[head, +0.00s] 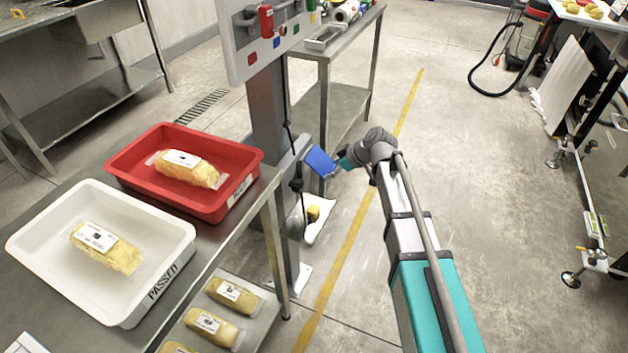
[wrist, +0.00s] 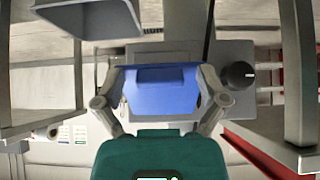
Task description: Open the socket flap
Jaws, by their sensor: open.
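The blue socket flap (head: 320,161) is on the grey socket box on the post and appears tilted outward in the head view. In the wrist view the flap (wrist: 162,92) fills the space between my fingers, in front of the grey box (wrist: 160,56). My gripper (head: 340,165) is at the flap, its fingers open. In the wrist view my gripper (wrist: 160,80) has one finger at each side edge of the flap. I cannot tell whether the fingers touch it. The socket opening is hidden.
A black round part (wrist: 238,76) sits right of the flap in the wrist view. A red tray (head: 236,208) and a white tray (head: 30,240) stand on the left table. A side table (head: 335,62) stands behind the post.

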